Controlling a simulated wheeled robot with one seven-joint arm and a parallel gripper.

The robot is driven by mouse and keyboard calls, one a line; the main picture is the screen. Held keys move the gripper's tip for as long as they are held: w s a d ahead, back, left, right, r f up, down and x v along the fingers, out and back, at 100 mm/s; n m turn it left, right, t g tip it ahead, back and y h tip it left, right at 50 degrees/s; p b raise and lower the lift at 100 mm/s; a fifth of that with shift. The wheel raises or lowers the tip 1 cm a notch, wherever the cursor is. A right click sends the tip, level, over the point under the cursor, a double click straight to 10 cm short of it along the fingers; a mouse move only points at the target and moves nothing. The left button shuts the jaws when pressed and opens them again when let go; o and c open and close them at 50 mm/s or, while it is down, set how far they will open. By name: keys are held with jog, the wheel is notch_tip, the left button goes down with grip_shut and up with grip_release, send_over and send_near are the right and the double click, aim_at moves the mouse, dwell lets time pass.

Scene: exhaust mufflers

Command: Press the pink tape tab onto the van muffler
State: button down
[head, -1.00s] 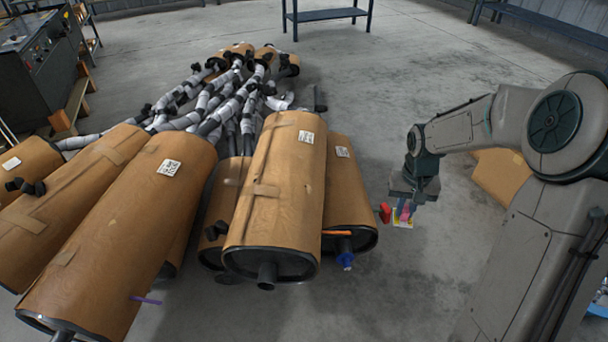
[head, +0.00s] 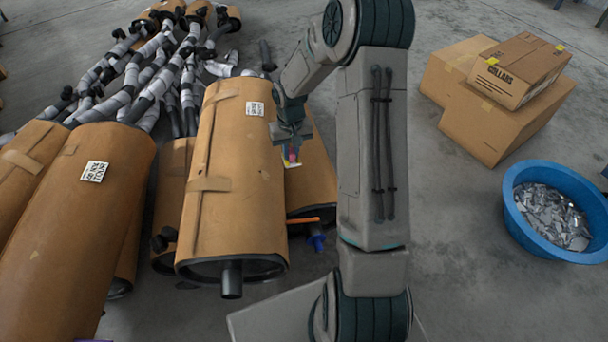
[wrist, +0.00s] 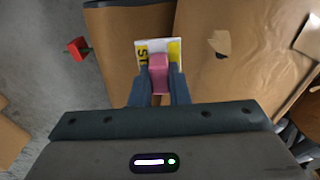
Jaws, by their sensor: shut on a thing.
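My gripper (head: 290,138) is shut on a pink tab (wrist: 159,75). A white and yellow card with dark letters (wrist: 144,45) shows at the tab's far end. Gripper and tab are over the rightmost brown-wrapped muffler (head: 312,186), whose paper lies behind the card in the wrist view (wrist: 128,30). I cannot tell whether the card touches the paper. A larger wrapped muffler (head: 235,190) with a white label (head: 255,108) lies beside it, and another labelled one (head: 80,235) lies left.
The rightmost muffler has an orange strip (head: 303,220) and a blue piece (head: 316,240) at its near end. A red object (wrist: 77,48) shows over the floor. Cardboard boxes (head: 490,120) and a blue tub of metal scraps (head: 514,212) stand right, with open floor between.

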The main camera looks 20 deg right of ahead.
jog(key=b, duration=0.2)
send_over(306, 193)
notch_tip(306, 193, down, 13)
jog(key=shift+f+b, duration=2.65)
jog(key=shift+f, duration=0.9)
jog(key=shift+f, duration=0.3)
jog(key=shift+r, duration=0.5)
jog(key=shift+f, duration=0.6)
jog(key=shift+r, duration=0.15)
notch_tip(306, 193, up, 7)
jog(key=p, duration=0.5)
